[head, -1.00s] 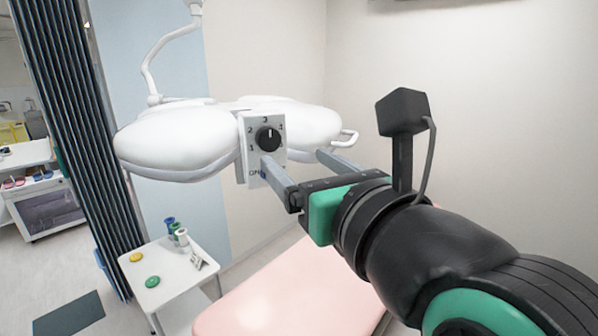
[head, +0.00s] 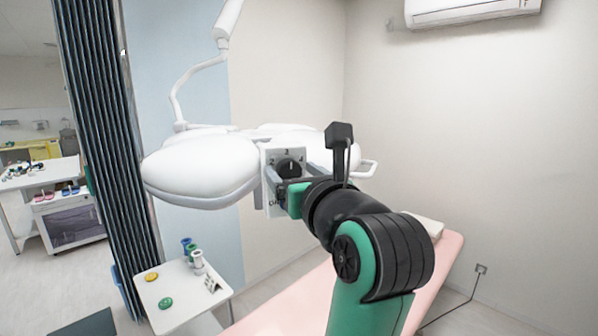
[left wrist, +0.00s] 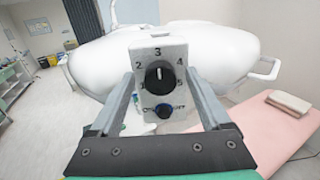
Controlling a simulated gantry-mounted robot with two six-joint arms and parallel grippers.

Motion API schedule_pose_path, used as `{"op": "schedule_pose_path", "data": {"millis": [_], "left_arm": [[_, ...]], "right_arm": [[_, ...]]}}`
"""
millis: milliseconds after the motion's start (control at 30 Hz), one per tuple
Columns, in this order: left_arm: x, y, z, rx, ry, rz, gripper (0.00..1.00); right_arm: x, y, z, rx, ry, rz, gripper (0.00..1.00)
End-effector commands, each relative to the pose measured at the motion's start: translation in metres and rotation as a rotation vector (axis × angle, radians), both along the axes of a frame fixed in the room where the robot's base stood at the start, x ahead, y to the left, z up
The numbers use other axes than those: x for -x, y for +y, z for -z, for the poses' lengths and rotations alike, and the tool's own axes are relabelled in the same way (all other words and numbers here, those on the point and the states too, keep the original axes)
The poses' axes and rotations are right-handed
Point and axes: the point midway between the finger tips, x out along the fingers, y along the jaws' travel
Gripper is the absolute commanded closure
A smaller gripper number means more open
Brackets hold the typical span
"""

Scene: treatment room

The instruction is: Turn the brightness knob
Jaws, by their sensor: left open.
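The brightness knob is a round black dial (left wrist: 158,77) with a white pointer mark, on a grey control panel (left wrist: 148,58) numbered 1 to 5. The mark points up toward 3. It also shows in the head view (head: 291,167), on the surgical lamp (head: 203,172). A smaller blue knob (left wrist: 163,112) sits below it, by ON/OFF lettering. My left gripper (left wrist: 160,80) is open, with its fingers on either side of the panel in the left wrist view. The dial lies between them in that picture; I cannot tell whether they touch anything. My right gripper is not in view.
A pink treatment bed (head: 448,262) lies below the lamp, with a folded towel (left wrist: 289,103). A white side table (head: 190,312) with bottles and round coloured items stands at lower left. A dark curtain (head: 103,150) hangs at left.

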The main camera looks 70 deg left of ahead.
Motion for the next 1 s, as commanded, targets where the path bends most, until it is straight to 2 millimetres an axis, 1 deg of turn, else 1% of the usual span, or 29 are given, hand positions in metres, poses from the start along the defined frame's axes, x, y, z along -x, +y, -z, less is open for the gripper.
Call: {"op": "schedule_pose_path", "data": {"millis": [100,133,267,300,367,400,467,500,567,833,1000], "left_arm": [[-0.0001,-0.0002,0.0002,0.0,0.0,0.0,0.19],[-0.0001,-0.0003,0.0002,0.0,0.0,0.0,0.23],[-0.0001,-0.0004,0.0001,0.0,0.0,0.0,0.46],[-0.0001,-0.0004,0.0001,0.0,0.0,0.0,0.53],[0.0,-0.0005,0.0001,0.0,0.0,0.0,0.64],[0.0,-0.0005,0.0001,0.0,0.0,0.0,0.71],[0.0,-0.0005,0.0001,0.0,0.0,0.0,0.82],[0.0,-0.0005,0.0001,0.0,0.0,0.0,0.89],[0.0,-0.0005,0.0001,0.0,0.0,0.0,1.0],[-0.0001,-0.0006,-0.0007,-0.001,0.017,0.0,1.0],[-0.0006,-0.0006,-0.0016,-0.005,0.076,-0.001,1.0]], "right_arm": [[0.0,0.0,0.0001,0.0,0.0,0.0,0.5],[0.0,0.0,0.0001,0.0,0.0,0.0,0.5],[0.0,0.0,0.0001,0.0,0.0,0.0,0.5],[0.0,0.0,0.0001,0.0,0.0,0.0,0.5],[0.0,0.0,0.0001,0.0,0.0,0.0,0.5],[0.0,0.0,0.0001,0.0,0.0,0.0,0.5],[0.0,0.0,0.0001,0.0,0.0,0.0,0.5],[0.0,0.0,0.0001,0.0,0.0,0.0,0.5],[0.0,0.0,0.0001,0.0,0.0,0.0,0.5],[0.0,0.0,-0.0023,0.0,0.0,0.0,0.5],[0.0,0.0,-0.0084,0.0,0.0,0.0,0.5]]}}
